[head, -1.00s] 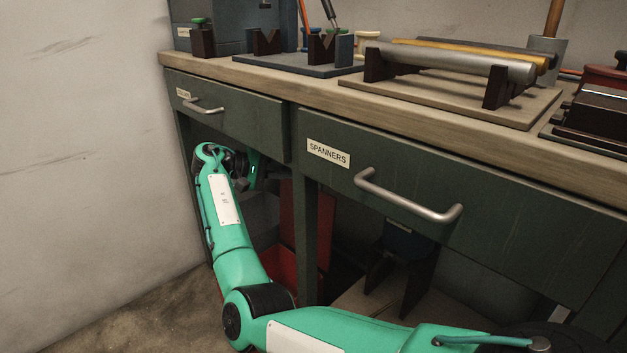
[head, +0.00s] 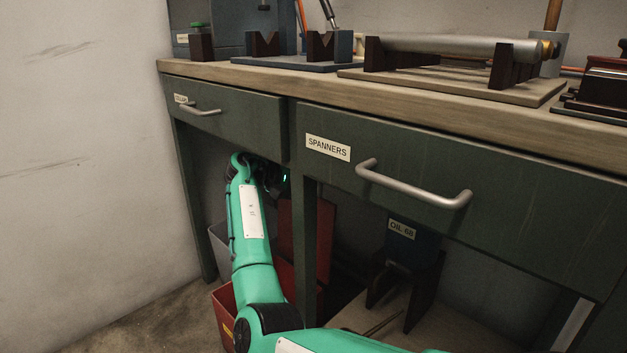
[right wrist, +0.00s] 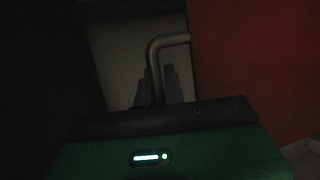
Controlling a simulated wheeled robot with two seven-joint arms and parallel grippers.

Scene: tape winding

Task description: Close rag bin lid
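The red rag bin (head: 222,312) stands on the floor under the bench, partly hidden by my right arm. Its red lid (head: 324,235) stands upright, open, behind a bench leg. In the right wrist view the lid (right wrist: 245,70) fills the right side, and a bent grey bar handle (right wrist: 170,41) comes out of it. My right gripper (right wrist: 158,78) has its narrow fingers on both sides of this bar and looks shut on it; the picture is dark. In the head view the right gripper (head: 274,178) is in shadow below the left drawer. My left gripper is not in view.
The bench has a left drawer (head: 235,125) and a SPANNERS drawer (head: 450,175) with bar handles above my arm. A bench leg (head: 306,245) stands close right of my arm. A grey container (head: 219,242) is behind the bin; an OIL 68 can (head: 402,240) sits right.

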